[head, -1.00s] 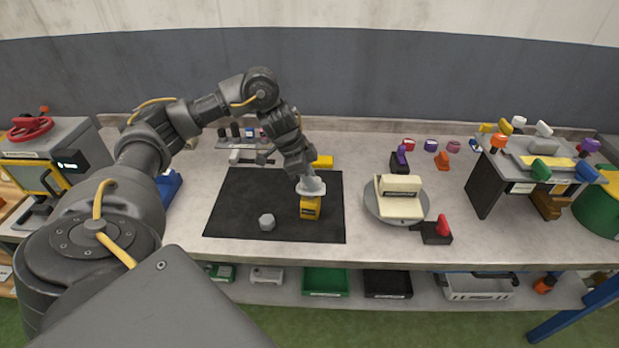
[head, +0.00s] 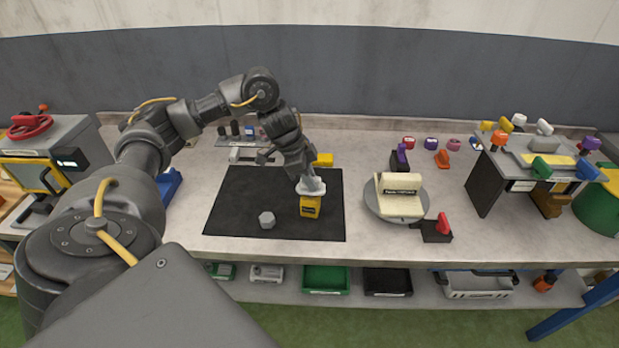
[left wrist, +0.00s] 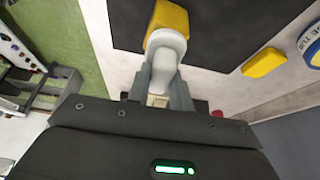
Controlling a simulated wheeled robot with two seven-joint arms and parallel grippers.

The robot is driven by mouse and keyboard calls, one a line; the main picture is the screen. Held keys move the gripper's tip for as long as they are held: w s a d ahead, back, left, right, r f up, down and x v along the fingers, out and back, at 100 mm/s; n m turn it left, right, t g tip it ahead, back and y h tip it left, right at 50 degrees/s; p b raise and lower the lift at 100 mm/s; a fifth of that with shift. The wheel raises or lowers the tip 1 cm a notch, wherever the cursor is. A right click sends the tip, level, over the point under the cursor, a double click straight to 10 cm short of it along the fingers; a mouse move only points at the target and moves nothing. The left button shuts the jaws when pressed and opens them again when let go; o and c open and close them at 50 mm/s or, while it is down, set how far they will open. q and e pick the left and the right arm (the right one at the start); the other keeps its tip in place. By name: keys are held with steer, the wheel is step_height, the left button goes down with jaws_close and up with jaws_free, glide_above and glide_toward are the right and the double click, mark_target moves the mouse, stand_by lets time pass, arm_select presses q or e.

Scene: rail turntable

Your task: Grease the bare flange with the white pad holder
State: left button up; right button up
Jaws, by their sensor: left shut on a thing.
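My left gripper (head: 309,178) is shut on the white pad holder (head: 311,189), which also shows between the fingers in the left wrist view (left wrist: 166,42). The holder sits right at the top of a yellow block with a dark label (head: 310,207); I cannot tell whether they touch or are joined. The yellow block also shows in the left wrist view (left wrist: 168,16), over the black mat (head: 235,205). A cream rail piece with a labelled band (head: 398,205) rests on the round grey turntable (head: 371,203). I cannot make out its bare flange. My right gripper is out of view.
A grey hex nut (head: 267,220) lies on the mat. A yellow block (head: 322,160) lies behind it. A dark block with a red handle (head: 438,231) stands in front of the turntable. A rack with several coloured holders (head: 535,158) stands at the right.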

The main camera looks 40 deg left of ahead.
arm_select(q)
steer(key=shift+f+p, duration=0.1)
steer(key=shift+p, duration=0.25)
stand_by(1.2)
step_height(320, 180, up, 7)
steer(key=p, duration=0.8)
stand_by(0.4)
stand_by(0.4)
